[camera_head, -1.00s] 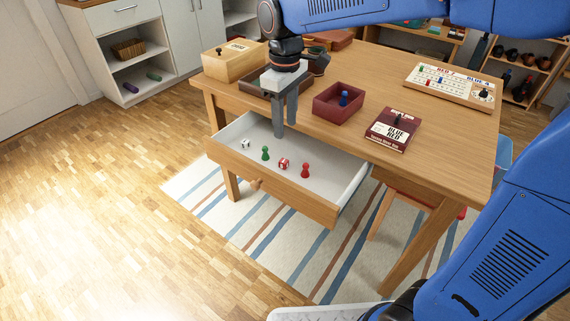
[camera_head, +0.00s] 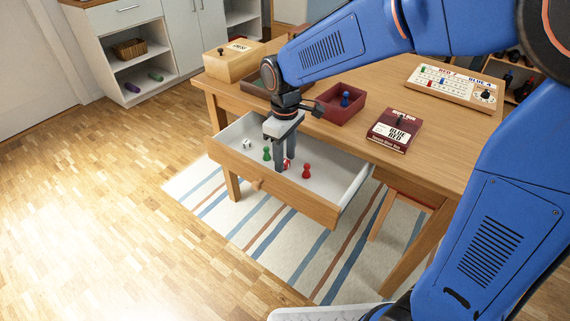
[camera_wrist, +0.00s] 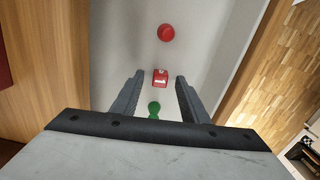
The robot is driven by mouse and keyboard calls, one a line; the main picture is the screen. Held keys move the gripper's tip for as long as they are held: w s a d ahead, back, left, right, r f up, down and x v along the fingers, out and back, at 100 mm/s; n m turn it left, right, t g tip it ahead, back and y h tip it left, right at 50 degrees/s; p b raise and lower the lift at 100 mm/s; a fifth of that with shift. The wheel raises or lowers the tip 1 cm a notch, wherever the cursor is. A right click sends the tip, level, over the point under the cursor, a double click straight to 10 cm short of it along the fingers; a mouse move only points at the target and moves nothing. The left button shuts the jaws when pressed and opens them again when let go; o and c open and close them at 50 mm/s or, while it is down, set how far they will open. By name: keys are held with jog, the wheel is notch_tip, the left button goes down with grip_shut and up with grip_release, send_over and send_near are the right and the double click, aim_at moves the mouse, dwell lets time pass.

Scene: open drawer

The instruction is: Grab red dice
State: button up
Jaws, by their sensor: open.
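The red dice (camera_wrist: 160,77) lies on the white floor of the open drawer (camera_head: 335,186). In the wrist view it sits between and just beyond the two fingertips of my gripper (camera_wrist: 157,80). In the head view my gripper (camera_head: 284,165) points down into the drawer, and the red dice (camera_head: 287,163) is partly hidden behind its fingers. The jaws are open and empty. I cannot tell the exact height of the fingertips above the dice.
A red pawn (camera_head: 307,171) stands right of the dice, a green pawn (camera_head: 267,154) left of it. A white die (camera_head: 247,144) lies farther left. The drawer walls enclose them. On the table are a red tray (camera_head: 338,113) and a card box (camera_head: 394,131).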

jog(key=shift+f, duration=0.1)
grip_shut()
